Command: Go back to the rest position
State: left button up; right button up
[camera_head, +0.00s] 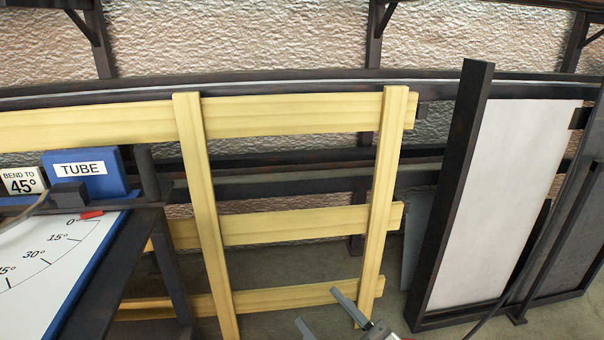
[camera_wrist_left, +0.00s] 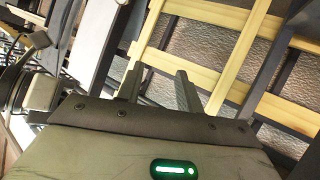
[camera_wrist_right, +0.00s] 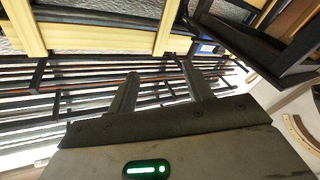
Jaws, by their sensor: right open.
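My right gripper (camera_head: 317,305) shows at the bottom of the head view, in front of the lower part of a pale yellow wooden lath frame (camera_head: 210,220). Its two fingers are apart, with nothing between them. In the right wrist view the right gripper (camera_wrist_right: 161,68) is also open and empty. My left gripper is outside the head view. In the left wrist view the left gripper (camera_wrist_left: 158,70) has its two fingers apart and holds nothing; yellow laths (camera_wrist_left: 235,60) show beyond it.
A bench with a white angle scale (camera_head: 60,260) stands at the left. On it are a blue box marked TUBE (camera_head: 110,188) and a sign reading BEND TO 45° (camera_head: 22,182). A dark-framed white panel (camera_head: 500,200) stands at the right. Dark rails (camera_head: 270,90) run along the rough wall.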

jog(key=s+d+f+m+g+h, duration=0.5)
jog(key=s+d+f+m, duration=0.15)
jog(key=f+m, duration=0.35)
pick_arm(q)
jog(key=s+a+r+y+p, duration=0.1)
jog(key=a+r+p, duration=0.1)
jog(key=r+p, duration=0.5)
jog(key=s+a+r+y+p, duration=0.1)
jog(key=r+p, duration=0.6)
jog(key=p, duration=0.7)
jog(key=shift+a+n, duration=0.4)
jog(key=shift+a, duration=0.45)
pick_arm(e)
jog(key=s+d+r+h, duration=0.1)
jog(key=d+r, duration=0.1)
jog(key=r, duration=0.4)
jog(key=s+d+r+h, duration=0.1)
jog(key=s+r, duration=0.1)
jog(key=r, duration=0.5)
jog(key=shift+d, duration=0.35)
